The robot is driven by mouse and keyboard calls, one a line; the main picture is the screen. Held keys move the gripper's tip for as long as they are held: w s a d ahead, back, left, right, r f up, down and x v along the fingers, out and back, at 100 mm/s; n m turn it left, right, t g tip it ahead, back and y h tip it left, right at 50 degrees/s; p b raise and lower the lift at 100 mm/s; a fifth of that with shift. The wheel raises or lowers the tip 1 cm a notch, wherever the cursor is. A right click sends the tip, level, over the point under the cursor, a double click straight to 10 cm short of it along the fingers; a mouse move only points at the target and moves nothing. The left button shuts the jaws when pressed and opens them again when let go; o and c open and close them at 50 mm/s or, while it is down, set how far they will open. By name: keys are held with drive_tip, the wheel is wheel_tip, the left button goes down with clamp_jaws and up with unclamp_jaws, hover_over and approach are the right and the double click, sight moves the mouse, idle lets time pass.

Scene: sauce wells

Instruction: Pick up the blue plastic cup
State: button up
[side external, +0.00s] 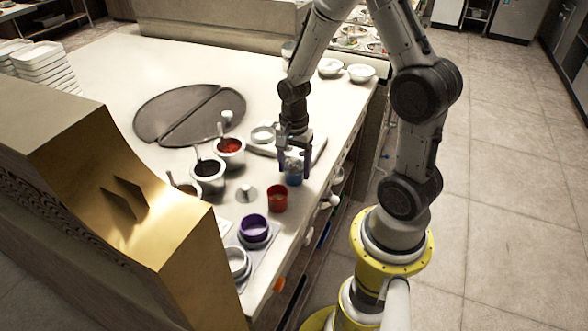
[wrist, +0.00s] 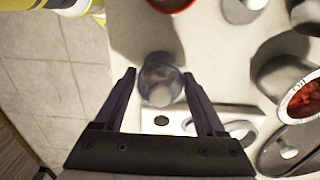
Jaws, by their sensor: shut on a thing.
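The blue plastic cup (side external: 294,179) is see-through and stands near the table's right edge in the side view. My gripper (side external: 294,168) points down at it, with one finger on each side. In the wrist view the cup (wrist: 160,77) lies between the two dark fingers of my gripper (wrist: 160,78), which is shut on it. The cup looks upright. I cannot tell whether its base touches the table.
A red cup (side external: 277,198) stands close by, towards the camera. Sauce pots (side external: 208,176) stand to the left. A white board with round wells (wrist: 240,118) lies beside the cup. The table edge is near.

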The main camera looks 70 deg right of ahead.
drive_tip(key=shift+r, duration=0.45)
drive_tip(key=s+a+r, duration=0.5)
drive_tip(key=s+r, duration=0.7)
drive_tip(key=s, duration=0.1)
drive_tip(key=w+d+r, duration=0.2)
drive_tip(key=w+d, duration=0.4)
drive_tip(key=w, duration=0.6)
drive_tip(key=w+d+r, duration=0.2)
drive_tip(key=w+d, duration=0.5)
drive_tip(key=w, duration=0.6)
drive_tip(key=shift+w+d+f, duration=0.5)
drive_tip(key=shift+f, duration=1.8)
drive_tip(key=shift+w+d+f, duration=0.5)
drive_tip(key=shift+f, duration=1.8)
drive_tip(key=shift+w+d+f, duration=0.5)
drive_tip(key=shift+f, duration=1.8)
